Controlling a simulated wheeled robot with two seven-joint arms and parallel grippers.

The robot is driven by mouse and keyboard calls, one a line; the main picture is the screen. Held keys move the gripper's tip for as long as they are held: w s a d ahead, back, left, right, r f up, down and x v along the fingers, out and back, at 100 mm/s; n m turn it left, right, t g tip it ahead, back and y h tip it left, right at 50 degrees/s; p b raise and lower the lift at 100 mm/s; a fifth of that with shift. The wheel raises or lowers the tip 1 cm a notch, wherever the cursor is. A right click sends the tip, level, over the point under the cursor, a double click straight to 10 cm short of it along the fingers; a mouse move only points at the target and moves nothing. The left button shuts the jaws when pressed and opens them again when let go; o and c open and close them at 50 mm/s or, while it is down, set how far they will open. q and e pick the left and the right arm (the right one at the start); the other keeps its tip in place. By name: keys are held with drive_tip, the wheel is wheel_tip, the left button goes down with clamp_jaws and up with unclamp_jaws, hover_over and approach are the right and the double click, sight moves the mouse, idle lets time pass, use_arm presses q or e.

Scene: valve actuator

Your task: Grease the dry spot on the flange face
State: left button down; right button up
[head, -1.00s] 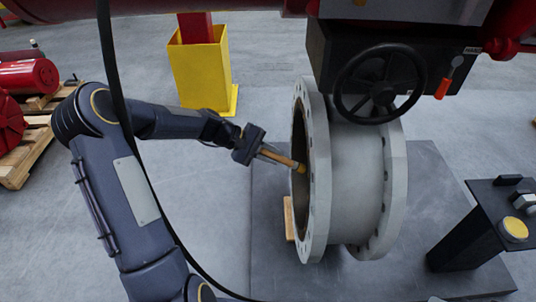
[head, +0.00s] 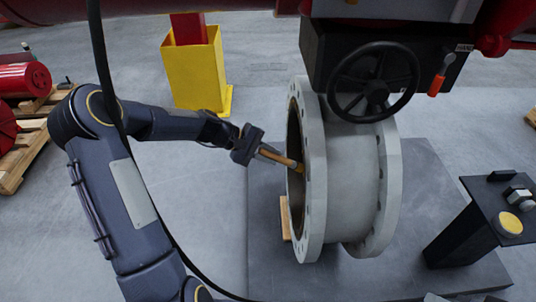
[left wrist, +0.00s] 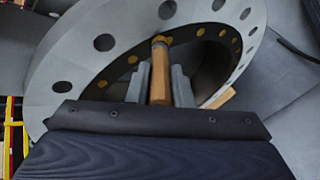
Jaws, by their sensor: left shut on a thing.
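My left gripper (head: 262,151) is shut on a wooden-handled brush (head: 279,158) with a yellow tip. In the head view the tip is at the near edge of the valve's grey flange (head: 312,190). The left wrist view shows the brush (left wrist: 159,75) between the two fingers (left wrist: 158,82), its tip near the flange's inner rim. The flange face (left wrist: 75,75) has bolt holes; several look yellow or orange inside. I cannot tell whether the tip touches the face. The dry spot cannot be made out. My right gripper is not in view.
A yellow post guard (head: 197,72) stands behind. A black cable hangs in front of my left arm.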

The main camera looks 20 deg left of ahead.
use_arm(q)
drive_tip(key=shift+d, duration=0.1)
drive_tip(key=shift+s+d+b, duration=1.25)
drive_tip(key=shift+s+d, duration=0.7)
drive_tip(key=shift+s, duration=2.05)
drive_tip(key=shift+w+a+r+p, duration=0.25)
drive_tip(key=shift+w+a+p, duration=0.4)
drive_tip(key=shift+w, duration=0.7)
drive_tip(key=shift+w+a+r+p, duration=0.3)
drive_tip(key=shift+w+a+p, duration=0.35)
drive_tip(key=shift+w, duration=0.65)
drive_tip(key=shift+w+a+r+p, duration=0.25)
drive_tip(key=shift+w+a+p, duration=0.35)
drive_tip(key=shift+w, duration=0.75)
drive_tip(key=shift+r+p, duration=0.5)
drive_tip(key=shift+r, duration=0.35)
drive_tip(key=s+d+b, duration=0.3)
drive_tip(key=s, duration=0.5)
drive_tip(key=shift+d, duration=0.4)
